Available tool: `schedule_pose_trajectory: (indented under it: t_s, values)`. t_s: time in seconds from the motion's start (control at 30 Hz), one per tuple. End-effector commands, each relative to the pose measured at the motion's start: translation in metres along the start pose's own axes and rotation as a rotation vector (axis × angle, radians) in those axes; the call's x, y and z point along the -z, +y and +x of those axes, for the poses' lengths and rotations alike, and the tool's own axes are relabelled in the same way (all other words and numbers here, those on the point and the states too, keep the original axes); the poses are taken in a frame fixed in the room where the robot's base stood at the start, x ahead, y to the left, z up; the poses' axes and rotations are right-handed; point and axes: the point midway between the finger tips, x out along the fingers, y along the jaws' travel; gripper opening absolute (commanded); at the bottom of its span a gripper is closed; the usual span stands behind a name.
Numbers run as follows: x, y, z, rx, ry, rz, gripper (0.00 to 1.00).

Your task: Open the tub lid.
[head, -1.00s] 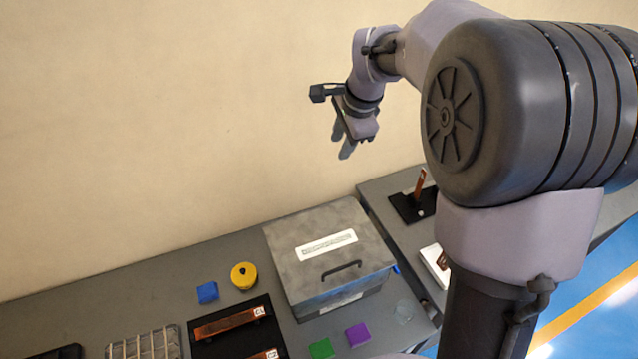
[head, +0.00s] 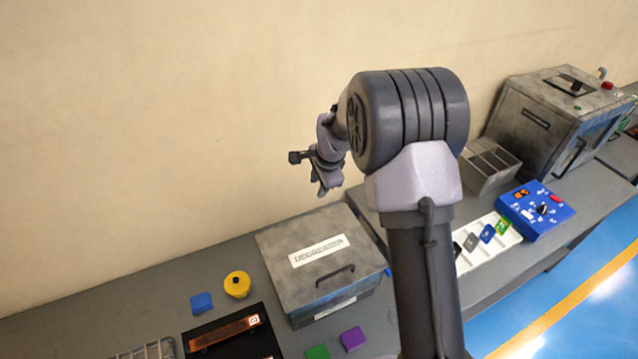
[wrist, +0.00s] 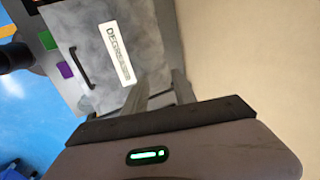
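The grey tub (head: 290,285) stands on the bench, low centre in the head view, with its lid (head: 287,240) lying shut. The lid bears a white label (head: 319,251) and a black bar handle (head: 335,276) near its front edge. In the wrist view the lid (wrist: 120,38), its label and the handle (wrist: 82,67) show beyond the fingers. My gripper (head: 328,186) is in the air above and behind the tub, apart from the handle. In the wrist view its two fingers (wrist: 160,88) are apart with nothing between them.
A yellow round item (head: 237,284) and a blue block (head: 201,303) lie left of the tub. Green (head: 317,352) and purple (head: 352,339) blocks lie in front. A white tray (head: 487,243), a blue control box (head: 536,209) and a grey machine (head: 560,115) stand right. The wall is behind.

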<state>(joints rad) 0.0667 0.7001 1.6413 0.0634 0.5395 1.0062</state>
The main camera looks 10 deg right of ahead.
Motion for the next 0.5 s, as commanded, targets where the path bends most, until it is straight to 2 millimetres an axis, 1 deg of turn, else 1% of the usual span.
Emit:
schedule_pose_trajectory:
  t_s: [0.07,0.1,0.17,0.2,0.27,0.5]
  values:
    - [-0.0001,0.0,-0.0001,0.0,0.0,0.0,0.32]
    - [-0.0002,0.0,-0.0002,0.0,0.0,0.0,0.3]
    - [-0.0002,0.0001,-0.0002,0.0,0.0,0.0,0.19]
    - [-0.0002,0.0001,-0.0003,0.0,0.0,0.0,0.11]
    - [-0.0002,0.0001,-0.0003,0.0,0.0,0.0,0.0]
    - [-0.0002,0.0001,-0.0004,0.0,0.0,0.0,0.0]
